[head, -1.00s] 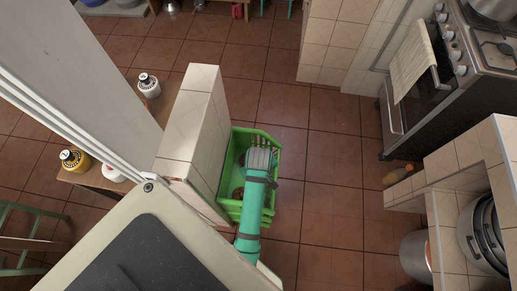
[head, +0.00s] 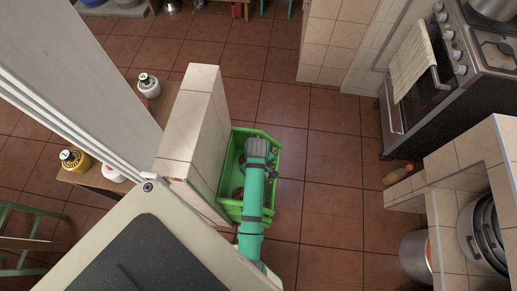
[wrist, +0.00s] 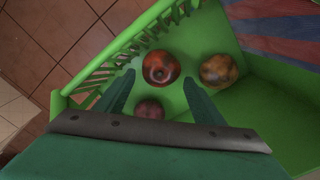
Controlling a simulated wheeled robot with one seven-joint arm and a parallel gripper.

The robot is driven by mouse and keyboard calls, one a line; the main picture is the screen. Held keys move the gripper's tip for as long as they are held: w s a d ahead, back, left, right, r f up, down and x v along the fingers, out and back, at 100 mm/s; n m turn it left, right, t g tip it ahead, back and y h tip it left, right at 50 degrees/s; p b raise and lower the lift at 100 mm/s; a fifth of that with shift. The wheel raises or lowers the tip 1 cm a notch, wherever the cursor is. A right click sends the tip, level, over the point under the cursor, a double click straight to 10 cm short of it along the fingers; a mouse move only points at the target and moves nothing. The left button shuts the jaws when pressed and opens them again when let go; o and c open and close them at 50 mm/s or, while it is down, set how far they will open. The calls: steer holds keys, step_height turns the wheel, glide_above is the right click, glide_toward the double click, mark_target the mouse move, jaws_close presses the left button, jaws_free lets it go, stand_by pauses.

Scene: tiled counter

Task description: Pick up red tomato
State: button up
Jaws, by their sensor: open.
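A round, shiny red tomato (wrist: 161,67) lies on the floor of a green crate (head: 229,172) in the wrist view. A yellow-orange round fruit (wrist: 218,70) lies to its right, and a darker red round one (wrist: 149,111) lies nearer my gripper, partly hidden by it. My gripper (wrist: 159,81) is open, its two fingers spread, with the red tomato showing beyond and between the tips. Nothing is held. In the head view my arm reaches over the crate and hides much of its inside.
The slatted crate wall (wrist: 120,55) is close to the left finger. A tiled low wall (head: 192,130) stands along the crate's left side in the head view. The floor (head: 335,200) to the right of the crate is clear.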

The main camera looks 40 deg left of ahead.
steer(key=shift+d+f, duration=0.15)
steer(key=shift+f, duration=1.65)
steer(key=c, duration=0.9)
